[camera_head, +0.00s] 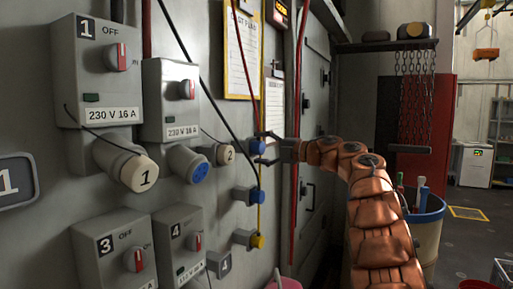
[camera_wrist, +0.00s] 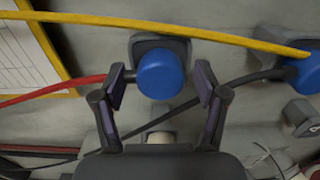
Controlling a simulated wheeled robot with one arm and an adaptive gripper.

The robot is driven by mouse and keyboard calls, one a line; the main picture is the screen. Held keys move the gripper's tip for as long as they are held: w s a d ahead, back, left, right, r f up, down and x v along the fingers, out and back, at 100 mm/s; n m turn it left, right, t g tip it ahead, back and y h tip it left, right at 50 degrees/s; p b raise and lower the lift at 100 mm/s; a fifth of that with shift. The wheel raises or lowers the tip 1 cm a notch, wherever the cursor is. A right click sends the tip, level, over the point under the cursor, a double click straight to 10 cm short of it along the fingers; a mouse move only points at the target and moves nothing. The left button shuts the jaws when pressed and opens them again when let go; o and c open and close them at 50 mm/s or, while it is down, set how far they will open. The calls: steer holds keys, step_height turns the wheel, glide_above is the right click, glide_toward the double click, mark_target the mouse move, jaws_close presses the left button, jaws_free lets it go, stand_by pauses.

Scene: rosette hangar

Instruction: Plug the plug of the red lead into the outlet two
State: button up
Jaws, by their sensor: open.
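The blue plug of the red lead (camera_head: 256,147) sits in a grey holder on the wall. The red lead (camera_head: 244,70) runs up from it. My gripper (camera_head: 264,148) is open at this plug, one finger above and one below it. In the wrist view the blue plug (camera_wrist: 160,73) lies between the two open fingers (camera_wrist: 160,82), with a gap visible at the right finger; contact on the left is unclear. Outlet two (camera_head: 190,166) is a blue-faced socket under the second switch box (camera_head: 172,100); its cap (camera_head: 228,153), marked 2, stands open to the right.
Outlet one (camera_head: 138,172) has its cap closed. A second blue plug (camera_head: 254,196) with the black lead (camera_head: 200,80) and a yellow plug (camera_head: 255,241) hang below. The black lead crosses the wall between the outlets and plugs. Boxes 3 (camera_head: 112,250) and 4 (camera_head: 180,240) are lower. A bin (camera_head: 425,230) stands right.

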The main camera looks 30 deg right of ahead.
mark_target(263, 148)
steer(key=shift+c, duration=0.2)
stand_by(0.7)
jaws_close()
stand_by(0.5)
steer(key=shift+f, duration=0.1)
steer(key=shift+b+v, duration=0.35)
steer(key=shift+v, duration=2.7)
